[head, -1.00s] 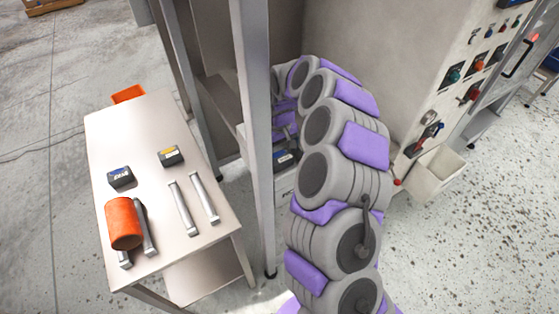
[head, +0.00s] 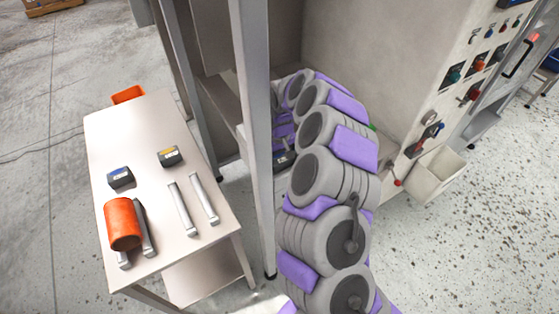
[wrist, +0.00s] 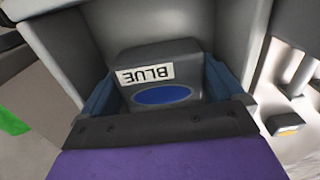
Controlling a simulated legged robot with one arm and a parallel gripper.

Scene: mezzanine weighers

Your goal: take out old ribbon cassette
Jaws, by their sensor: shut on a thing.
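A dark grey cassette (wrist: 158,75) with an upside-down white BLUE label and a blue oval sits between the blue fingers of my gripper (wrist: 164,92) in the wrist view. The gripper is shut on it. Grey walls (wrist: 235,45) surround the cassette on both sides; I cannot tell how deep it sits between them. In the head view my arm reaches behind the metal post, and its end is mostly hidden. Two dark cassettes lie on the side table: one with a blue mark (head: 120,177), one with a yellow mark (head: 170,156).
The side table (head: 150,115) also holds an orange cylinder (head: 122,224) and several metal bars (head: 183,209). A metal post (head: 254,130) stands close left of my arm. A cabinet with switches (head: 400,90) and a pale bin (head: 436,173) are at right.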

